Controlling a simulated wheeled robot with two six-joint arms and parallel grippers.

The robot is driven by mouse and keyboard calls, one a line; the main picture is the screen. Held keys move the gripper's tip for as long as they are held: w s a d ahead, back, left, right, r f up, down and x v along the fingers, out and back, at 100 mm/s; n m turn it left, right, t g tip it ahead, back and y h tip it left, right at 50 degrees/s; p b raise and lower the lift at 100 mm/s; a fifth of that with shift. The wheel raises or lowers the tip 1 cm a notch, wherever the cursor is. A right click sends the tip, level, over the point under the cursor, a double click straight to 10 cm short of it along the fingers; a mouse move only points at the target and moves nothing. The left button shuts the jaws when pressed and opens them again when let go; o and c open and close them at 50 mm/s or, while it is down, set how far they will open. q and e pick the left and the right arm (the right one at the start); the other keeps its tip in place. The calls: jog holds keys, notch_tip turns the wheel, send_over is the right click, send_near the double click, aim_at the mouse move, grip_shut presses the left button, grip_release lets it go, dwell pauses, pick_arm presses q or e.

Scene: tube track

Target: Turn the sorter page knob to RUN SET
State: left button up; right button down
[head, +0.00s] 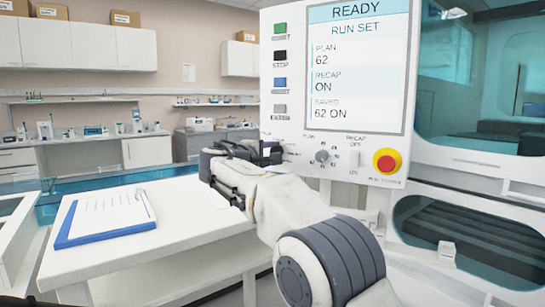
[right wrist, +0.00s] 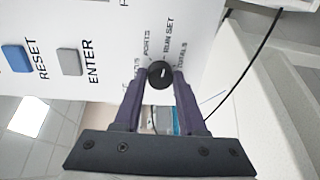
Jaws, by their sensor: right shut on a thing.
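The page knob (right wrist: 160,73) is a small black round dial on the white sorter panel (right wrist: 112,20). Labels fan around it, among them PORTS, RUN SET and TOTALS. A short pale mark shows on its face; exactly which label it points at is hard to tell. My right gripper (right wrist: 161,82) is shut on the knob, one finger on each side. In the head view the right gripper (head: 268,153) is at the panel's lower left and hides this knob. The screen (head: 357,68) reads READY and RUN SET, with PLAN 62, RECAP ON and SAVED 62 ON. My left gripper is out of view.
A grey plan knob (head: 322,156), a recap switch (head: 354,159) and a red emergency stop (head: 387,161) sit right of the gripper. A button column includes ENTER (right wrist: 69,62) and RESET (right wrist: 17,58). A white table (head: 190,235) with a clipboard (head: 105,217) stands left.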

dwell(0.3)
jog(key=shift+c, duration=2.4)
grip_release()
jog(key=b+v, duration=0.1)
jog(key=v, duration=0.9)
jog(key=shift+s+b, duration=0.2)
jog(key=shift+b, duration=0.15)
jog(key=shift+a, duration=0.1)
